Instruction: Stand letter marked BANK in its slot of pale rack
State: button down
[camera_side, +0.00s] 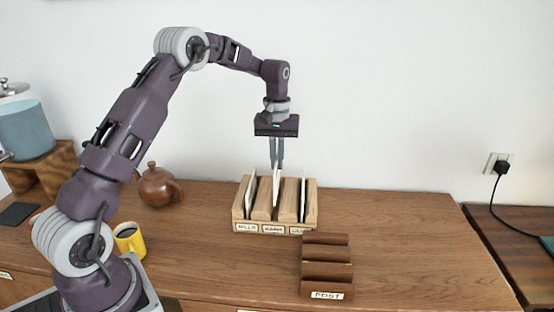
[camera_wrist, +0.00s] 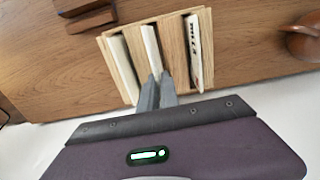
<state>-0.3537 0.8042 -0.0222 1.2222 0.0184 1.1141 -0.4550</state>
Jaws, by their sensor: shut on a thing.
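Two other letters stand in the outer slots, a left one (camera_side: 251,192) and a right one (camera_side: 303,198). The dark POST rack (camera_side: 326,268) is in front and looks empty. A teapot (camera_side: 157,188) and yellow mug (camera_side: 130,240) stand left. The cabinet top right is clear.

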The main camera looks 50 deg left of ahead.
jog(key=shift+f, duration=0.15)
jog(key=shift+f, duration=0.8)
jog(key=shift+f, duration=0.25)
jog(key=shift+f, duration=0.75)
jog(key=shift+f, duration=0.2)
jog(key=shift+f, duration=1.5)
jog(key=shift+f, duration=0.1)
